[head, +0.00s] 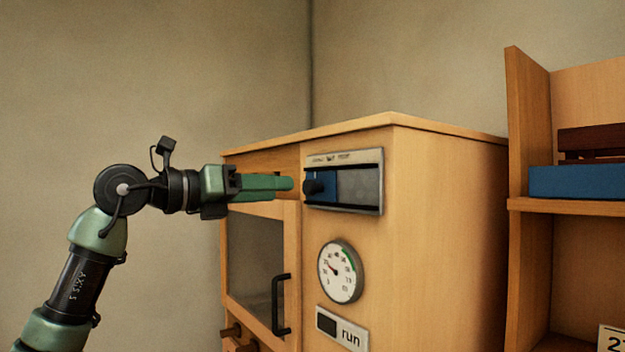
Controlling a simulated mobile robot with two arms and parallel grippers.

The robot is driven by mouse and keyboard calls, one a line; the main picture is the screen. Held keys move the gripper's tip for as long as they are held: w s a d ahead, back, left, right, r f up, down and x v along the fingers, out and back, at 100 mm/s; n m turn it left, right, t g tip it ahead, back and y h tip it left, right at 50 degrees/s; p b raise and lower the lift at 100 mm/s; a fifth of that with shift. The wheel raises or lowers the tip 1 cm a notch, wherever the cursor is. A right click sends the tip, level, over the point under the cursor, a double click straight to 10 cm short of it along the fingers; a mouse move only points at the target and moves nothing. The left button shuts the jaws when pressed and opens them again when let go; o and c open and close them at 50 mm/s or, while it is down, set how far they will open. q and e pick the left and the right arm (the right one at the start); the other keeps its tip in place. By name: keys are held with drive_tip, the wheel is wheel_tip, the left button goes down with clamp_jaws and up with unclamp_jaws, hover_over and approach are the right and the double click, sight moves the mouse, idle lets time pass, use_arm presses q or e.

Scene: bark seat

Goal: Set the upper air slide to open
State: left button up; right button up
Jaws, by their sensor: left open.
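The upper air slide (357,187) is a metal-framed panel high on the front of a wooden cabinet. Its blue plate and dark knob (319,187) sit at the left end of the frame, with a grey area to the right. Small lettering runs along the top of the frame, too small to read. My left gripper (292,184) is open, its green fingers pointing right, with the tips close to the left of the knob. I cannot tell whether they touch it. My right gripper is not in view.
The cabinet (450,220) has a glass door with a black handle (281,305), a round gauge (340,271) and a "run" display (342,328) below the slide. A wooden shelf (570,205) holding a blue box (580,181) stands at right. Space above the cabinet is clear.

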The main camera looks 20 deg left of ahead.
sight(306, 188)
use_arm(q)
drive_tip(key=p+x, duration=0.3)
drive_tip(key=x, duration=0.4)
drive_tip(key=shift+w+r, duration=0.1)
drive_tip(key=shift+w, duration=0.05)
clamp_jaws()
idle(1.2)
